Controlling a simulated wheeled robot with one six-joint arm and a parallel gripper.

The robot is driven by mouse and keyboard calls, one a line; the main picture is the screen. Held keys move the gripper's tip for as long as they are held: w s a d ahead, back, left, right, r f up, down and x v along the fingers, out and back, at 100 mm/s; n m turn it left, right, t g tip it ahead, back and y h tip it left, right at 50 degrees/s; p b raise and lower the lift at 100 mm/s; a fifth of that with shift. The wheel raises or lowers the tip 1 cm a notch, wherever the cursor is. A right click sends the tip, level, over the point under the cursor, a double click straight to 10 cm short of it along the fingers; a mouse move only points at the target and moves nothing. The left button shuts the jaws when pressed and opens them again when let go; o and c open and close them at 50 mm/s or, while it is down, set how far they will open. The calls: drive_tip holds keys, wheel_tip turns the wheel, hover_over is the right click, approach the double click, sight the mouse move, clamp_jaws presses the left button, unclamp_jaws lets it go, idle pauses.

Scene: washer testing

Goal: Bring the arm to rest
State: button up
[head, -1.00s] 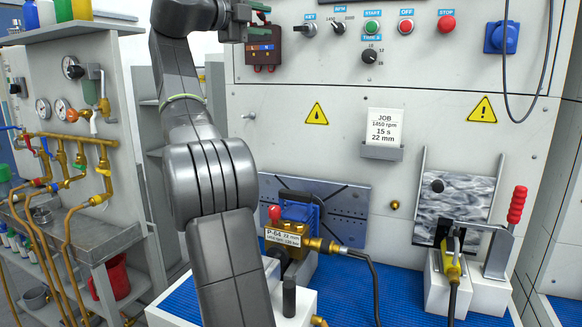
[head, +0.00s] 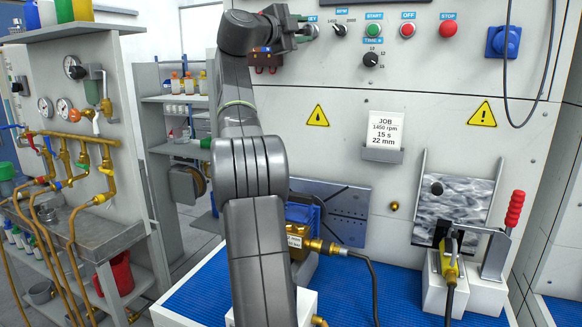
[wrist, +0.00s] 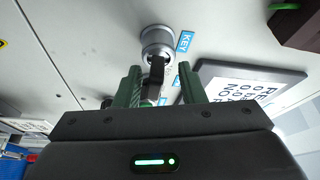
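My arm rises in front of the panel in the head view, with my gripper (head: 302,30) up at the key switch (head: 313,30). In the wrist view my gripper (wrist: 158,85) has its two green fingers spread apart. The round silver key switch (wrist: 156,42) lies just ahead, and its black key (wrist: 154,78) stands between the fingers with gaps on both sides. Nothing appears held. My arm hides part of the yellow and blue pump (head: 300,222) on the bench.
Knobs and the START button (head: 373,31) lie right of my gripper. A job card (head: 383,130) hangs on the panel. A red-handled clamp (head: 515,210) stands at right on the blue bench mat (head: 340,295). Brass pipes (head: 85,140) and shelves are at left.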

drive_tip(key=shift+n, duration=0.4)
